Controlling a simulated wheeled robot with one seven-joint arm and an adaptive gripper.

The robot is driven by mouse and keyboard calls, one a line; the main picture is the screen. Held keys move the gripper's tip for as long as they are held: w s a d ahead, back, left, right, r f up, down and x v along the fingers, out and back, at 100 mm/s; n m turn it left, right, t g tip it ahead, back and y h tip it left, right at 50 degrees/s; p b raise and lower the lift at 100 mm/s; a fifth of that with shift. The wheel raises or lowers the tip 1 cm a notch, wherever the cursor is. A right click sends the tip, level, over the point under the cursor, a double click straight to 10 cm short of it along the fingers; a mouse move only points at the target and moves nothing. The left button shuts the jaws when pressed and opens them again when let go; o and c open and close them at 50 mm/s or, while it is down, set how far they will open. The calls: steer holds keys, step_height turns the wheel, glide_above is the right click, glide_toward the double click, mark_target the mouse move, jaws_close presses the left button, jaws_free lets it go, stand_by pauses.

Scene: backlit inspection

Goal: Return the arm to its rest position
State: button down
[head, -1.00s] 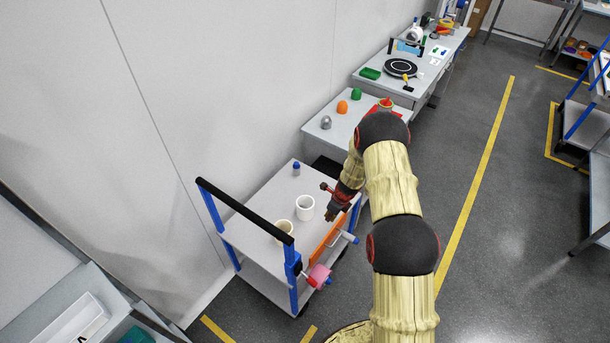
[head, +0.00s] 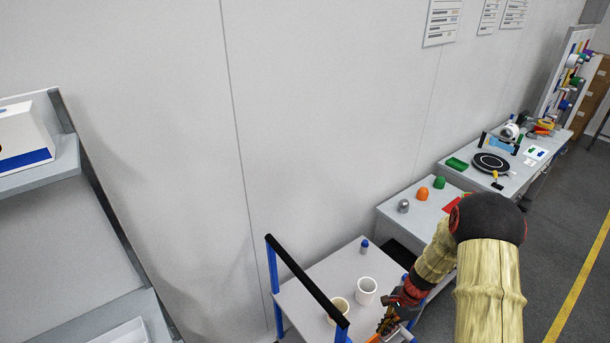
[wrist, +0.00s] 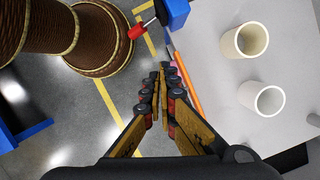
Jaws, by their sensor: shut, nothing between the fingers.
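My gripper (head: 388,322) shows low in the head view, at the right edge of the cart's top (head: 318,288). In the wrist view my gripper (wrist: 163,88) is shut with nothing between its fingertips. It is beside the cart, over the gap between the cart's edge and the floor. My arm bends down to it from the right side of the head view. A white cup (head: 366,290) and a cream cup (head: 340,308) stand on the cart, left of the gripper and apart from it. They also show in the wrist view, white (wrist: 268,100) and cream (wrist: 245,40).
The cart has a black push bar (head: 305,285) and a small blue-capped bottle (head: 364,246). Behind it a bench holds an orange item (head: 422,194), a green item (head: 439,182) and a grey item (head: 403,206). A shelf (head: 40,170) stands at left. Open floor (head: 560,240) lies at right.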

steer(key=s+a+r+n+t+h+b, duration=0.1)
steer(key=s+a+r+n+t+b, duration=0.2)
steer(key=s+r+n+b, duration=0.4)
steer(key=s+a+r+n+t+h+b, duration=0.2)
steer(key=s+r+n+b, duration=0.5)
steer(key=s+r, duration=0.8)
step_height(320, 180, up, 9)
steer(key=a+n+t, duration=0.1)
steer(key=a, duration=0.1)
steer(key=shift+s+a+r+t, duration=0.2)
steer(key=shift+s+a+t, duration=0.15)
steer(key=shift+t, duration=0.05)
